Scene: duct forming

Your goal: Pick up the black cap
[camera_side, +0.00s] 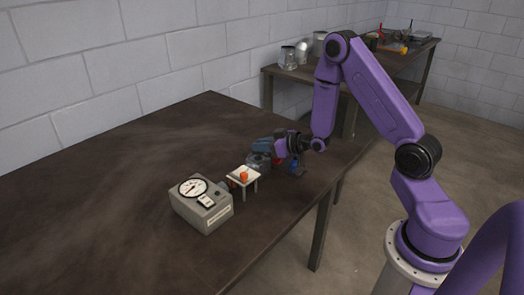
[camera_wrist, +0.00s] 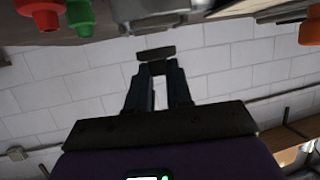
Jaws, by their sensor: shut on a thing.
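The black cap (camera_wrist: 155,53) is a small, flat, dark piece in the middle of the wrist view. My gripper (camera_wrist: 158,68) is shut on it, with the two dark blue fingers meeting at the cap. In the side view, my gripper (camera_side: 268,145) reaches left, low over the right part of the dark table. The cap is too small and dark there to tell apart from the clutter around the fingers.
A grey gauge box (camera_side: 203,207) stands on the table (camera_side: 110,190), left of a small white stand (camera_side: 243,172) with an orange piece. Red (camera_wrist: 40,12) and green (camera_wrist: 80,16) parts show close in the wrist view. A back bench (camera_side: 290,72) holds metal pieces. The table's left side is clear.

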